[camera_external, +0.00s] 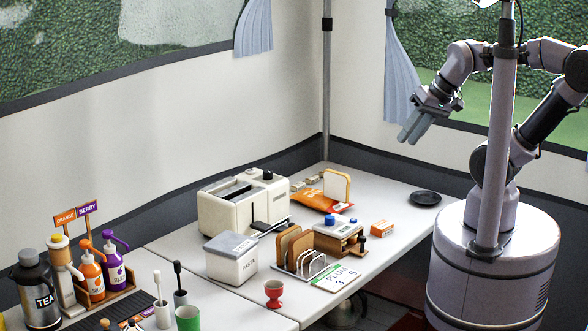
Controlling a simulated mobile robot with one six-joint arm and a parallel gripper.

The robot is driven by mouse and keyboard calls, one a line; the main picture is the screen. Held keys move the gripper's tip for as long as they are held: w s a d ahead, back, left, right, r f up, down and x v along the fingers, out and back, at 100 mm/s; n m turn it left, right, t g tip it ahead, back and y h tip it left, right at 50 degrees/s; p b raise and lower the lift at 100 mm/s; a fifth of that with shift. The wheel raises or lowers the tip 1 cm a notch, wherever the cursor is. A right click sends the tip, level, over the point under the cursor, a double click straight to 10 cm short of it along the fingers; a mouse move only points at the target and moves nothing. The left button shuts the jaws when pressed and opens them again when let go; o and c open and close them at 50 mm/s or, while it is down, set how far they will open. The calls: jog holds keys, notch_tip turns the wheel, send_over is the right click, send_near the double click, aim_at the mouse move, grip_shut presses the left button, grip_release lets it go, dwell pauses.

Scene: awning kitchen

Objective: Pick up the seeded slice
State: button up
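My gripper (413,132) hangs in the air above the back right of the table, pointing down and to the left. Its fingers are seen at an angle, so their gap is unclear; nothing shows between them. Brown slices (286,243) stand upright in a wire toast rack (316,264) near the table's front. A pale slice with a brown crust (337,185) stands behind an orange packet (322,201). Seeds are too small to make out, so I cannot tell which slice is seeded. My gripper is well apart from all the slices.
A cream toaster (222,212) stands left of the packet, with a white lidded box (231,265) in front. A scale-like device (338,236) sits behind the rack. A small orange box (382,228) and black dish (425,198) lie right. A red egg cup (273,293) stands near the front.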

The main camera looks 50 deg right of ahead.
jog(key=w+a+f+m+g+y+p, duration=0.1)
jog(key=w+f+m+g+y, duration=0.15)
jog(key=w, duration=0.55)
jog(key=w+a+f+m+g+y, duration=0.1)
jog(key=w+f+m+g+y, duration=0.15)
jog(key=w, duration=0.55)
jog(key=m+y+p, duration=0.1)
jog(key=m+y, duration=0.5)
jog(key=m, duration=0.2)
send_near(278, 244)
jog(key=shift+m+g, duration=0.3)
jog(key=shift+g, duration=0.1)
jog(key=b+x, duration=0.1)
jog(key=x, duration=0.1)
jog(key=b+x, duration=0.2)
jog(key=x, duration=0.1)
jog(key=b+x, duration=0.2)
jog(key=x, duration=0.1)
jog(key=shift+w+f, duration=0.1)
jog(key=shift+w, duration=0.2)
jog(key=shift+y, duration=0.3)
grip_shut()
